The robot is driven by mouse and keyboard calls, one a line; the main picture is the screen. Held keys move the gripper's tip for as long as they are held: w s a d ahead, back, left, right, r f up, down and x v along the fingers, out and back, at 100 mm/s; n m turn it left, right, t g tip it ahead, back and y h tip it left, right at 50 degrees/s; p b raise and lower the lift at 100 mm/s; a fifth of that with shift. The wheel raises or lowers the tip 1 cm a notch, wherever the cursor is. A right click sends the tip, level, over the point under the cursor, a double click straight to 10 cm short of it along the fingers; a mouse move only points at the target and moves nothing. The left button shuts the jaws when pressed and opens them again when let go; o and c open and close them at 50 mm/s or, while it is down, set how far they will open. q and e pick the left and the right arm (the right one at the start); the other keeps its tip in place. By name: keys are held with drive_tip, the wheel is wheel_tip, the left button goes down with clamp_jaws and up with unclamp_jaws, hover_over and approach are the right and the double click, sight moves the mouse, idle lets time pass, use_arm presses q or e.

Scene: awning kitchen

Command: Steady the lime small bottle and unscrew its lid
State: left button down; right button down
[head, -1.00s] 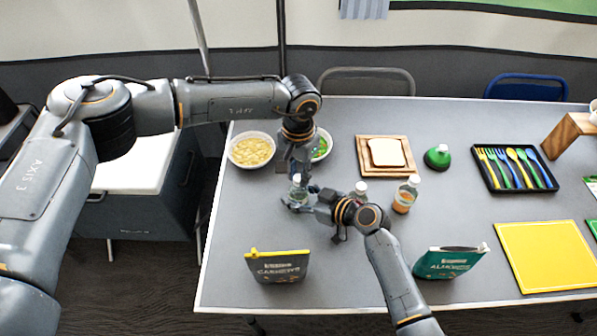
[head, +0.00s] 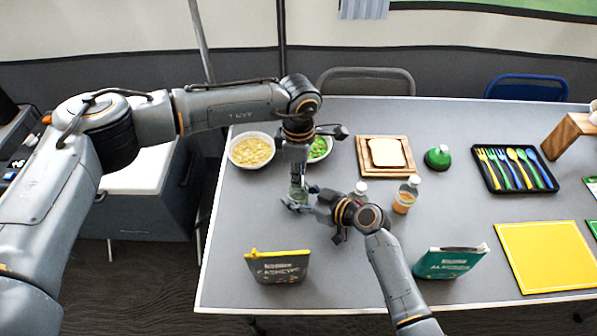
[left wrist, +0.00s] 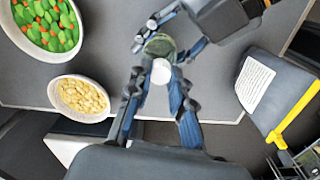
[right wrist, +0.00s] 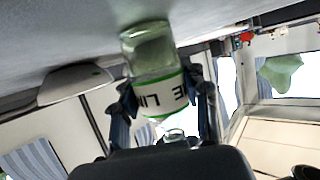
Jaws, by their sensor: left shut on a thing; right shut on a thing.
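The lime small bottle (head: 298,194) stands upright near the table's left part; its clear greenish body and label show in the right wrist view (right wrist: 152,62). My right gripper (head: 300,205) is shut around the bottle's body from the side, with one finger on each side of it in the right wrist view (right wrist: 160,95). My left gripper (head: 297,180) points down from above. In the left wrist view its fingers (left wrist: 160,85) are shut on the white lid (left wrist: 161,72). Whether the lid still touches the bottle's neck is hard to tell.
Behind are a bowl of yellow pieces (head: 251,151) and a bowl of green and orange pieces (head: 318,148). A cashews bag (head: 277,266) stands in front, an almonds bag (head: 450,262) front right.

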use_arm(q)
drive_tip(key=n, duration=1.5)
drive_tip(key=shift+n, duration=0.4)
drive_tip(key=n, duration=0.5)
drive_tip(key=shift+n, duration=0.4)
drive_tip(key=n, duration=0.7)
drive_tip(key=shift+n, duration=0.4)
drive_tip(key=shift+r, duration=0.3)
drive_tip(key=shift+r, duration=0.9)
